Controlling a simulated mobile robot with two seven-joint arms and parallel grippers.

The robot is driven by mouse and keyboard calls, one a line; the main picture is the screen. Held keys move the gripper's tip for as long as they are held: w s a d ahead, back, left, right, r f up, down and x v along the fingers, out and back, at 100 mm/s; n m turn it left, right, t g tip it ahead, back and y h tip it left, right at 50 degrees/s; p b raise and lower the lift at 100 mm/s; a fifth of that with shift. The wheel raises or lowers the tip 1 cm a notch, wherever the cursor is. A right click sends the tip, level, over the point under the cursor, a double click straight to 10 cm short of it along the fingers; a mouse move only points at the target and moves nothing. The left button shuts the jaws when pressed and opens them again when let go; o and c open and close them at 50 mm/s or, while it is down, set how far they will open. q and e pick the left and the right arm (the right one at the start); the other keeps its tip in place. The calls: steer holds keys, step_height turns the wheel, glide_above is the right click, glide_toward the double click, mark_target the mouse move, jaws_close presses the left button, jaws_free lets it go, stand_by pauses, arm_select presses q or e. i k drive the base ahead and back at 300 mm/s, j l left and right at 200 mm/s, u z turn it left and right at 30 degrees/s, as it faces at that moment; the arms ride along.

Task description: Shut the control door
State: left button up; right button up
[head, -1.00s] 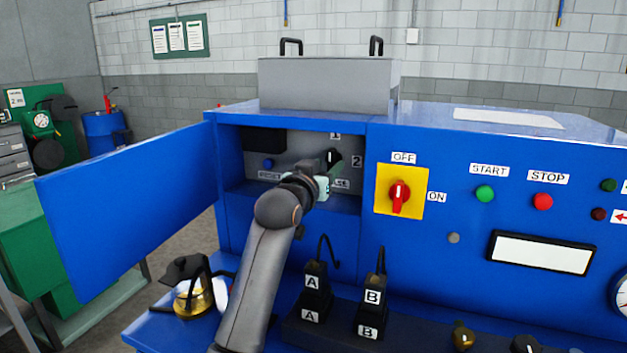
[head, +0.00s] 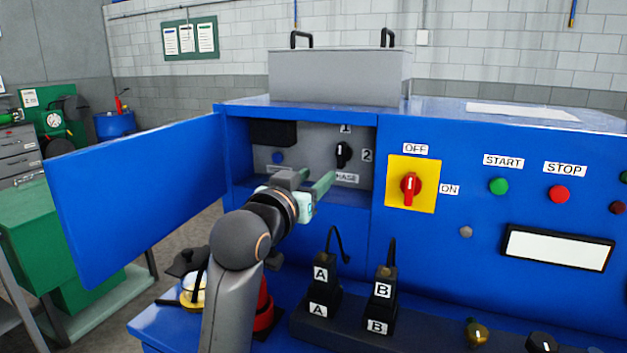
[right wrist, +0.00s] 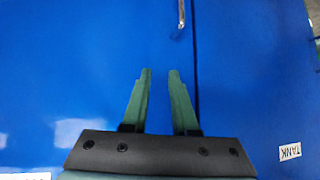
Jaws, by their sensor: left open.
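The blue control door (head: 140,200) stands wide open at the left of the blue machine in the head view, swung out from the compartment's left edge. Inside the open compartment (head: 312,140) are a black selector knob (head: 343,154) marked 1 and 2, a blue button (head: 278,157) and a black box. My left gripper (head: 312,186) is open and empty in front of the compartment's lower part, to the right of the door and apart from it. In the right wrist view my right gripper (right wrist: 160,85) has its fingers apart with nothing between them, facing blue panels.
A red rotary switch (head: 411,188) on a yellow plate is right of the compartment. Plugs A (head: 320,280) and B (head: 382,290) stand below it. A coffee pot (head: 192,285) and a red object (head: 264,308) sit on the ledge near my left arm. The floor beyond the door is open.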

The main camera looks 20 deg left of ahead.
mark_target(114, 200)
steer(key=k, duration=1)
